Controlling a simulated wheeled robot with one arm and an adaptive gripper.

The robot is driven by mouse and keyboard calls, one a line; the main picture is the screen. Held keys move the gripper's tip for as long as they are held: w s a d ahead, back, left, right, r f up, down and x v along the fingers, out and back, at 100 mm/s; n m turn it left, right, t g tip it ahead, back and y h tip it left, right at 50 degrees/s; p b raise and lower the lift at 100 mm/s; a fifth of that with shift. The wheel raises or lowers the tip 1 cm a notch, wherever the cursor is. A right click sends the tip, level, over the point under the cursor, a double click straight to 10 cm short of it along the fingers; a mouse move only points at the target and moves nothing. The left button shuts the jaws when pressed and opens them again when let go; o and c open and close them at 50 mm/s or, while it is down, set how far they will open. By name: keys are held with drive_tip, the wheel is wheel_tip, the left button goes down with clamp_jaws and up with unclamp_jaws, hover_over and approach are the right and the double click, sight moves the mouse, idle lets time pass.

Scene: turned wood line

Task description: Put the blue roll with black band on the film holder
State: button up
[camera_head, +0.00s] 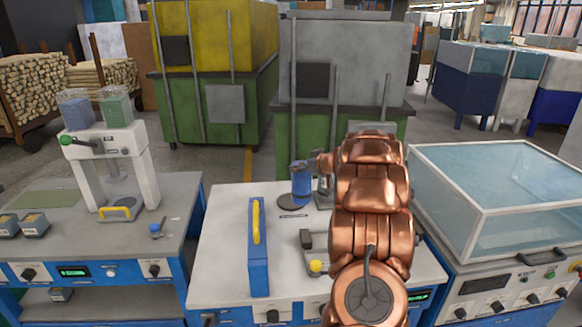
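A blue roll (301,184) with a dark band near its top is upright at the back of the white-topped table. A flat dark round plate (287,203), which looks like the film holder, lies at its foot with a small label in front. The roll overlaps the plate's right part in the picture. I cannot tell whether it touches the plate or hangs just above it. My gripper (322,187) is just right of the roll, close to it. My copper arm hides most of the gripper, so its fingers and any grip do not show clearly.
A tall blue piece with a yellow handle (258,245) stands left of my arm. A small fixture with a yellow knob (316,266) is in front of the roll. A glass-topped case (500,190) is at right, a white press (110,165) at left.

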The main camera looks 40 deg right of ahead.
drive_tip(key=d+p+x, duration=0.1)
drive_tip(key=p+x, duration=0.1)
drive_tip(key=x, duration=0.7)
drive_tip(key=shift+s+f, duration=0.2)
drive_tip(key=shift+s, duration=0.05)
drive_tip(key=o, duration=1.7)
drive_tip(key=shift+f, duration=0.15)
drive_tip(key=shift+b+v, duration=1)
drive_tip(key=shift+v, duration=5.05)
drive_tip(key=shift+w, duration=0.1)
